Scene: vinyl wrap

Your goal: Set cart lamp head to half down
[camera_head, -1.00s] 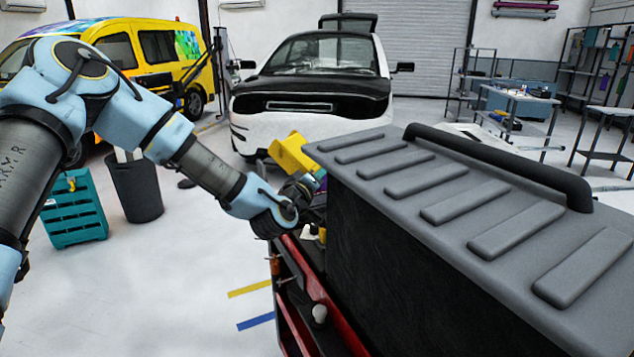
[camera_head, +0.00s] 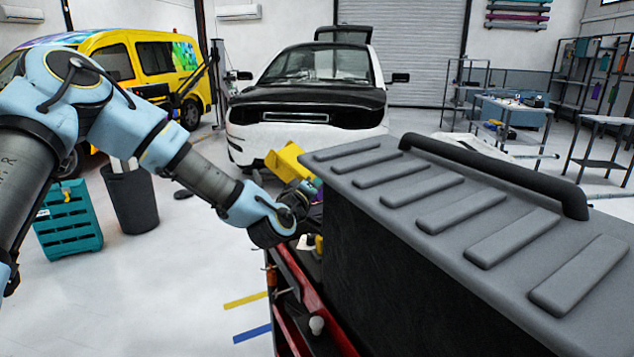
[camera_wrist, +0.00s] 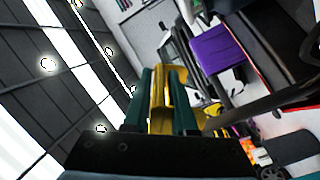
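The cart lamp head is the yellow box-like piece (camera_head: 287,162) at the far left edge of the large grey-topped case, tilted in the head view. My gripper (camera_wrist: 161,85) has two teal fingers close together in the wrist view. Yellow lamp head material (camera_wrist: 159,110) fills the narrow gap between them, and more yellow shows beside the right finger. The fingers look closed on it, though the contact itself is hard to see. In the head view my wrist hides much of the gripper and the lamp's arm.
The large case (camera_head: 400,240) with a black handle stands on the red cart (camera_head: 312,290) at right, close to my wrist. A teal crate (camera_head: 68,220) and dark bin (camera_head: 131,195) stand on the floor at left. A white car (camera_head: 307,100) is behind.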

